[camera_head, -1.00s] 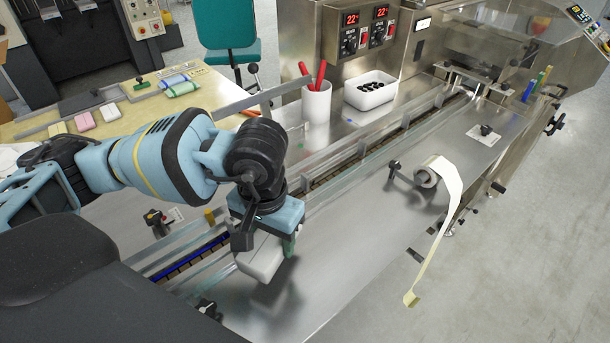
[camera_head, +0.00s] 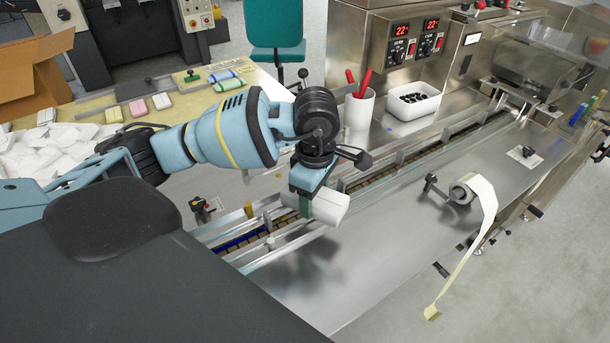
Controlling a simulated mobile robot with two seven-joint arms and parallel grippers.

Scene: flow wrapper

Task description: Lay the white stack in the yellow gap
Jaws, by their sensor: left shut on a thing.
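My left gripper (camera_head: 318,200) is shut on the white stack (camera_head: 332,208), a pale block that sticks out on both sides of the green-tipped fingers. The stack is held over the long conveyor channel (camera_head: 385,170) or its front rail; its exact height is hard to judge. Left of the stack, the channel shows a blue stretch (camera_head: 238,242) and a small yellow piece (camera_head: 250,210) at the rail. A yellow gap in the channel cannot be made out clearly; the gripper and stack hide part of it. My right gripper is not in view.
Behind the channel stand a white cup (camera_head: 359,112) with red-handled tools and a white bin (camera_head: 411,108) of black pieces. A film roll (camera_head: 463,193) with a hanging strip is at right. The front metal deck (camera_head: 345,268) is clear. White packs (camera_head: 60,152) are heaped at left.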

